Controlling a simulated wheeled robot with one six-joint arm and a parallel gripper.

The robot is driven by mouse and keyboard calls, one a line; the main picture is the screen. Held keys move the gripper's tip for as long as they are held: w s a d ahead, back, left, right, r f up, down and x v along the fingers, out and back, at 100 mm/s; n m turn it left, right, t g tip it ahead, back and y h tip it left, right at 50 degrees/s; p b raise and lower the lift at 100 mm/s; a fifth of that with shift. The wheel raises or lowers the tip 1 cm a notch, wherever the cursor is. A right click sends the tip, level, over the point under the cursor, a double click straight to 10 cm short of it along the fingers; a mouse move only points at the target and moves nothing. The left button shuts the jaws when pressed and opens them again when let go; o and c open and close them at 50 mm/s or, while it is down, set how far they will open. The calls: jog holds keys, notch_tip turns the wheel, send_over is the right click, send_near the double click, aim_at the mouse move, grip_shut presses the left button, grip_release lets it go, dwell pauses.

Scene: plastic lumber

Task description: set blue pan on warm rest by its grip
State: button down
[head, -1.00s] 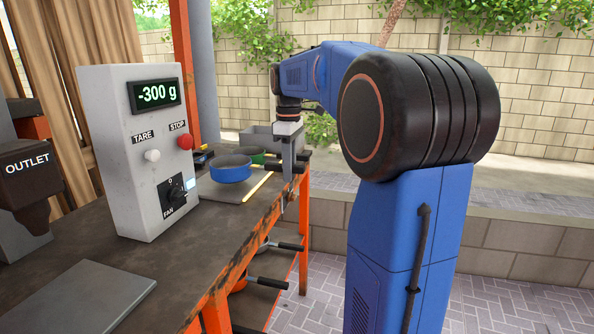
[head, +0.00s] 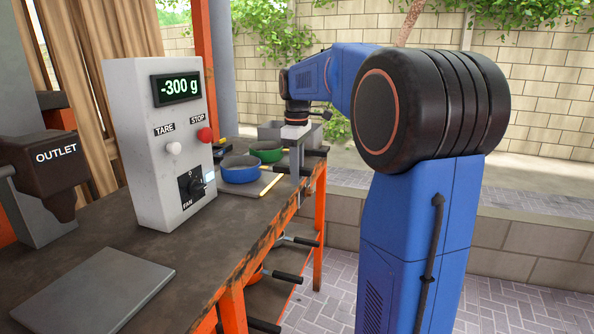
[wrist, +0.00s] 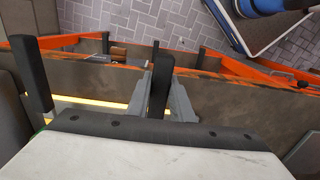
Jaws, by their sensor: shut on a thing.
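The blue pan (head: 240,169) is behind the scale box in the head view, at a grey plate with a yellow strip (head: 270,185) along its side. My gripper (head: 296,178) is to the right of the pan, near the bench edge, with its fingers pointing down. In the wrist view my gripper (wrist: 160,103) is shut on a black grip (wrist: 160,80), which appears to be the blue pan's. The pan's body is hidden there. I cannot tell whether the pan touches the plate, or surely which plate is the warm rest.
A green pan (head: 267,151) stands just behind the blue one; a second black grip (wrist: 34,75) is near my gripper. The scale box (head: 160,145) reads -300 g. A bare grey plate (head: 95,290) lies in front. Black-handled pans hang below (head: 300,241).

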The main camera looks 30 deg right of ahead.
jog(key=c, duration=1.5)
grip_release()
notch_tip(320, 180, up, 17)
jog(key=shift+r, duration=0.15)
jog(key=s+a+f+m+t, duration=0.2)
jog(key=s+a+f+m, duration=0.2)
jog(key=s+a+f, duration=0.95)
jog(key=s+a+f+m+t, duration=0.1)
jog(key=s+f, duration=0.4)
jog(key=f, duration=0.1)
jog(key=s+a+f+m+t, duration=0.1)
jog(key=s+f, duration=0.4)
jog(key=f, duration=0.1)
jog(key=s+a+f+m, duration=0.1)
jog(key=s+f, duration=0.4)
jog(key=f, duration=0.1)
jog(key=shift+s+f+m+t, duration=0.15)
jog(key=shift+s+m+t, duration=0.15)
jog(key=shift+s+t, duration=0.1)
